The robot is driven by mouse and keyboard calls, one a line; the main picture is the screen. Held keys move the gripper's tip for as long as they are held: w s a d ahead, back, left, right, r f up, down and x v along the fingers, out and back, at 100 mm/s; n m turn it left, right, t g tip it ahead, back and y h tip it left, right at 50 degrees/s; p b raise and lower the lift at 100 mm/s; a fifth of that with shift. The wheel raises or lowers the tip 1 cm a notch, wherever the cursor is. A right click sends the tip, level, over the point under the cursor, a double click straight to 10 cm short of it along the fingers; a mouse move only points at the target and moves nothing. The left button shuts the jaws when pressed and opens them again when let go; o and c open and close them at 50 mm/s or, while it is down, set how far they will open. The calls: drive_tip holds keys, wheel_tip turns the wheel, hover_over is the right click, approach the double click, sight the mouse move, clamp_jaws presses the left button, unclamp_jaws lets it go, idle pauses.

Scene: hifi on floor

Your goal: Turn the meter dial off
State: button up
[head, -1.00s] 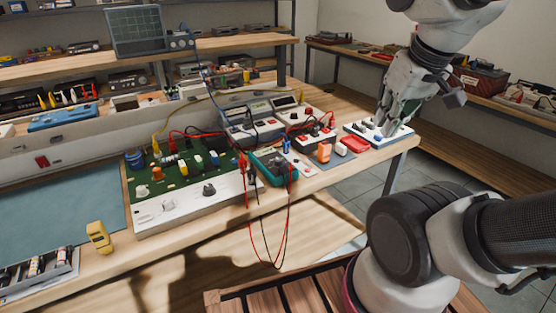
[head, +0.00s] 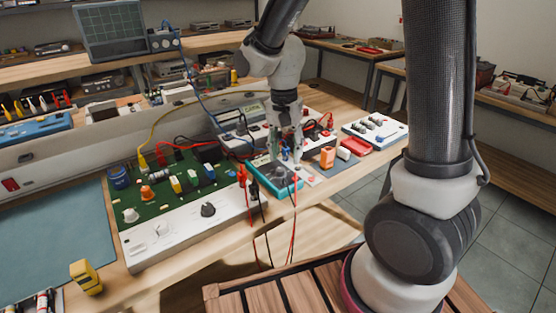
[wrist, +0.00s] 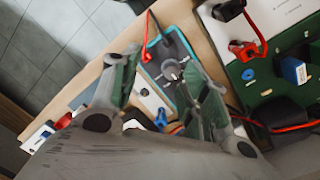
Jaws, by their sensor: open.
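The meter (head: 262,172) is a teal-cased multimeter lying near the bench's front edge. In the wrist view, the meter (wrist: 187,48) has a dark face with a round dial (wrist: 170,69). My gripper (head: 287,154) points down above the meter in the head view and hides part of its face, including the dial. In the wrist view, the open fingers of my gripper (wrist: 168,77) appear on either side of the dial. I cannot tell how far the fingertips are above it. The dial's exact setting is too small to read.
A green circuit board panel (head: 182,195) with knobs stands left of the meter. Red and black leads (head: 243,172) run beside the meter and hang over the edge. An orange block (head: 327,157), a red tray (head: 355,146) and a white switch box (head: 377,130) are to the right.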

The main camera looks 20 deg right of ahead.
sight(280, 169)
drive_tip(key=shift+w+a+r+m, duration=0.15)
drive_tip(key=shift+w+m, duration=0.35)
drive_tip(key=shift+w+a+r+m, duration=0.1)
drive_tip(key=shift+w+r+m, duration=0.05)
drive_tip(key=shift+w+m, duration=0.35)
drive_tip(key=shift+w+a+m+t, duration=0.1)
drive_tip(key=shift+w+m+t, duration=0.2)
drive_tip(key=shift+m, duration=0.9)
drive_tip(key=shift+f+m, duration=0.1)
drive_tip(key=shift+m, duration=0.2)
wheel_tip(280, 169, down, 8)
drive_tip(key=shift+r, duration=0.25)
clamp_jaws()
